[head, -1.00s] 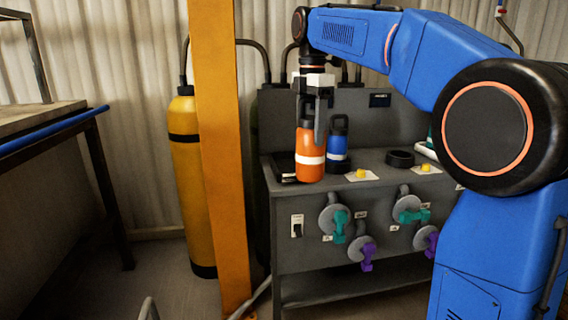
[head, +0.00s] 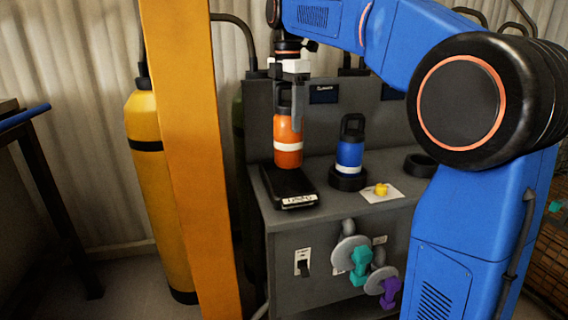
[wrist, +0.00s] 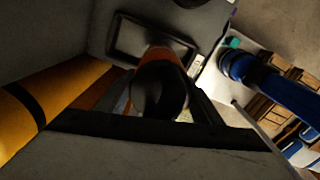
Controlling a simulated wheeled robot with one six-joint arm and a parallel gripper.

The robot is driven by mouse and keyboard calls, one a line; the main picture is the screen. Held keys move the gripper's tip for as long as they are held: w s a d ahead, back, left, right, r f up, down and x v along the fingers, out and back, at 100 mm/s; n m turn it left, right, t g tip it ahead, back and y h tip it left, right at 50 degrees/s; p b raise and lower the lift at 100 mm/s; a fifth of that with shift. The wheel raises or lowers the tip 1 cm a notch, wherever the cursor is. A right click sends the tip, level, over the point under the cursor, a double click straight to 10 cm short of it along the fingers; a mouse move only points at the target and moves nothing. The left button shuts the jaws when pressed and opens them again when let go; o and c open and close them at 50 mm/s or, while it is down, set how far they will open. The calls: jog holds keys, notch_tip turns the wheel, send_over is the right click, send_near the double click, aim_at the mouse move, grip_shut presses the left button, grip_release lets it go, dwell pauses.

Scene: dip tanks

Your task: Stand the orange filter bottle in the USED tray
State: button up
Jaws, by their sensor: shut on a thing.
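The orange filter bottle (head: 288,140), with a white band and a black cap, is upright in my gripper (head: 291,108). My gripper is shut on its dark upper part. The bottle's base shows just above the back of a shallow black tray (head: 305,199) with a white label on its front edge; the label is too small to read surely. I cannot tell whether base and tray touch. In the wrist view the bottle (wrist: 168,58) shows from above, its dark cap in front, with the tray's rim (wrist: 118,38) beyond it. The tray looks otherwise empty.
A blue bottle (head: 349,153) stands in a round black holder (head: 347,181) to the right of the tray. A yellow knob (head: 381,190) and another black ring (head: 420,165) sit farther right. A yellow cylinder (head: 158,190) and an orange post (head: 196,150) stand to the left.

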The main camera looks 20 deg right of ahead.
aim_at(288, 104)
jog(key=shift+f, duration=4.2)
jog(key=shift+s+f, duration=0.1)
jog(key=shift+f, duration=0.05)
jog(key=o, duration=1.5)
notch_tip(288, 104, up, 12)
jog(key=shift+r, duration=0.1)
